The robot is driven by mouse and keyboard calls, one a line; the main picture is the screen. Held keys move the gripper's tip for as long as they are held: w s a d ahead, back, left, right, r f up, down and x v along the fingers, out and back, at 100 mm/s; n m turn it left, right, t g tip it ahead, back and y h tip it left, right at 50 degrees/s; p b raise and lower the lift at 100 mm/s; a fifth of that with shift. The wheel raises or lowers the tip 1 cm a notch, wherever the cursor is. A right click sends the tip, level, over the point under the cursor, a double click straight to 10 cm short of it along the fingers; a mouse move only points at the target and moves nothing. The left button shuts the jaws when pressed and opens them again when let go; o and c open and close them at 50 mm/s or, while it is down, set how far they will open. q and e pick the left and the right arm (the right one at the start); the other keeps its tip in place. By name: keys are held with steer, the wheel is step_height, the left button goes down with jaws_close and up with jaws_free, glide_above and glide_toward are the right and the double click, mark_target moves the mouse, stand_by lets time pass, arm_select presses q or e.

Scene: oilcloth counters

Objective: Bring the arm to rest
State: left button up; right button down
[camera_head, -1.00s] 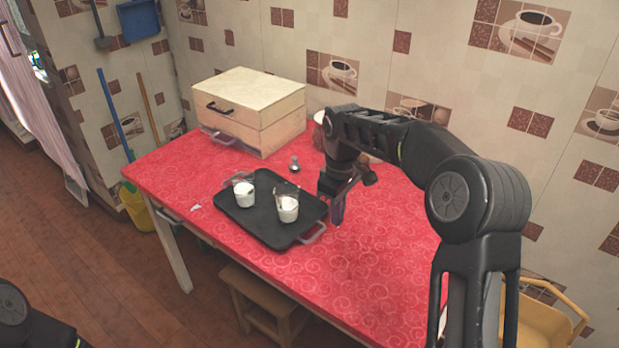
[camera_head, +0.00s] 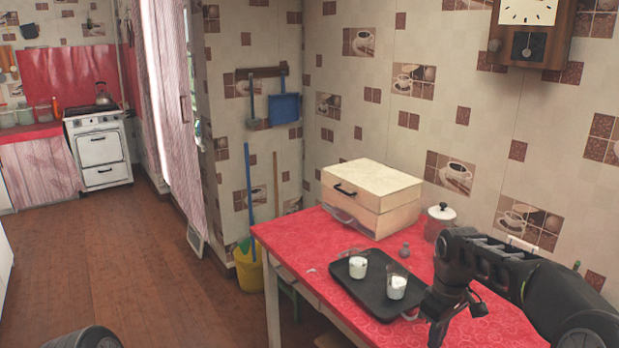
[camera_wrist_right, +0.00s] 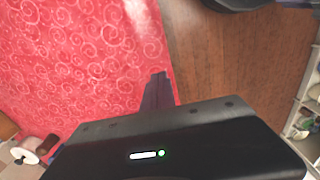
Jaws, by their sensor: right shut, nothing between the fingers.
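My right arm (camera_head: 510,275) reaches in from the right over the red table. My right gripper (camera_head: 437,332) points down beside the right end of the black tray (camera_head: 362,291), apart from it. In the right wrist view the gripper's fingers (camera_wrist_right: 158,88) are together with nothing between them, with red cloth and wooden floor beyond. A dark part of my left arm (camera_head: 85,338) shows at the bottom left; its gripper is out of view.
Two clear cups with white contents (camera_head: 358,266) (camera_head: 397,287) stand on the tray. The floor (camera_head: 130,270) at left is open, with a stove (camera_head: 100,150) beyond.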

steer(key=w+a+f+m+t+y, duration=0.2)
steer(key=w+a+f+t, duration=0.1)
steer(key=w+a+f, duration=0.3)
steer(key=s+a+f+m+y, duration=0.1)
steer(key=s+a+f, duration=0.15)
steer(key=f, duration=0.25)
steer(key=s+a+f+m, duration=0.1)
steer(key=s+a+f, duration=0.1)
steer(key=a+f, duration=0.25)
steer(key=s+a+f+m+g, duration=0.1)
steer(key=s+f, duration=0.4)
steer(key=s, duration=0.5)
steer(key=s+a+f+m, duration=0.2)
steer(key=s+f, duration=0.3)
steer(key=s, duration=0.5)
steer(key=s+a+f+m+g+y, duration=0.1)
steer(key=s+a+f, duration=0.3)
steer(key=s, duration=0.7)
steer(key=shift+f+m+g, duration=0.3)
steer(key=shift+f, duration=0.55)
